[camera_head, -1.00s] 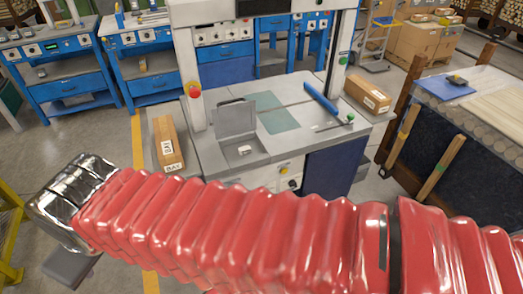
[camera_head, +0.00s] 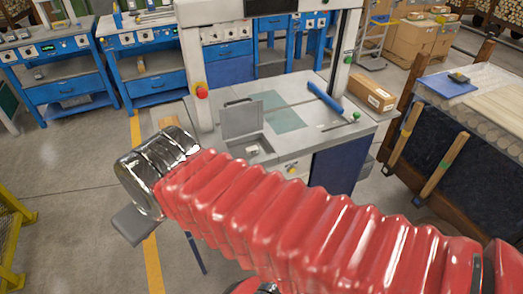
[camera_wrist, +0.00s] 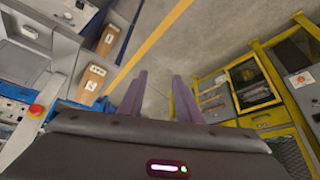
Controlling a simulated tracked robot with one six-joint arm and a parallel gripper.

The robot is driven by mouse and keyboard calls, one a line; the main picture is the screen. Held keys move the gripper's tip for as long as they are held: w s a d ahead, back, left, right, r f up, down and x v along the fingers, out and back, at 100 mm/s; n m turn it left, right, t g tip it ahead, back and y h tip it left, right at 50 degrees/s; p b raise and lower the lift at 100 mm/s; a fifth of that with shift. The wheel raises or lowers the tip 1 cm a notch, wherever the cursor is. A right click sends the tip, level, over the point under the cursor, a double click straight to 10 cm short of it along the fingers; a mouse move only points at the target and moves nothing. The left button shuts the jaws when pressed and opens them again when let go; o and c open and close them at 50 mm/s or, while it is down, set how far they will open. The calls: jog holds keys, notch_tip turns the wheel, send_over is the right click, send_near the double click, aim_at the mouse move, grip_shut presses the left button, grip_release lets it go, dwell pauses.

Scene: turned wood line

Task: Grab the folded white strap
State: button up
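A small white item (camera_head: 252,150), possibly the folded white strap, lies in an open grey box on the machine's bench; it is too small to be sure. The box's lid (camera_head: 241,119) stands up behind it. My gripper (camera_wrist: 160,76) shows in the wrist view with its two fingers apart and only floor between them. In the head view, my arm's silver end is left of the bench and well apart from the white item.
The machine bench (camera_head: 330,141) also bears a blue bar (camera_head: 325,101). A carton (camera_head: 371,93) stands right of it; another (camera_head: 172,122) is partly hidden behind my arm. A red button (camera_head: 201,93) is on the left post. A yellow-framed cabinet (camera_wrist: 258,118) stands opposite. The floor between is clear.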

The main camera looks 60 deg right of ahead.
jog(key=shift+s+d, duration=0.1)
jog(key=shift+o, duration=0.2)
jog(key=shift+o, duration=0.8)
jog(key=shift+d, duration=0.1)
jog(key=o, duration=0.6)
jog(key=w+d+f+h, duration=0.1)
jog(key=w+d, duration=0.1)
jog(key=d, duration=0.1)
jog(key=w+d+m+h, duration=0.1)
jog(key=w+d, duration=0.2)
jog(key=d, duration=0.1)
jog(key=w+d+f+m+t, duration=0.1)
jog(key=w+d, duration=0.1)
jog(key=d, duration=0.1)
jog(key=shift+w+d+f+h, duration=0.3)
jog(key=shift+w+d+h, duration=0.1)
jog(key=w+d+f+m+t+h, duration=0.15)
jog(key=d+f, duration=0.35)
jog(key=d, duration=0.7)
jog(key=d+f+m+t+h, duration=0.15)
jog(key=d+f, duration=0.45)
jog(key=d, duration=0.7)
jog(key=shift+m+t+h, duration=0.4)
jog(key=shift+m+t, duration=0.2)
jog(key=shift+t, duration=0.1)
jog(key=s+d+f, duration=0.6)
jog(key=f, duration=0.1)
jog(key=shift+s+d+f, duration=0.1)
jog(key=shift+s+d, duration=0.25)
jog(key=shift+d, duration=0.05)
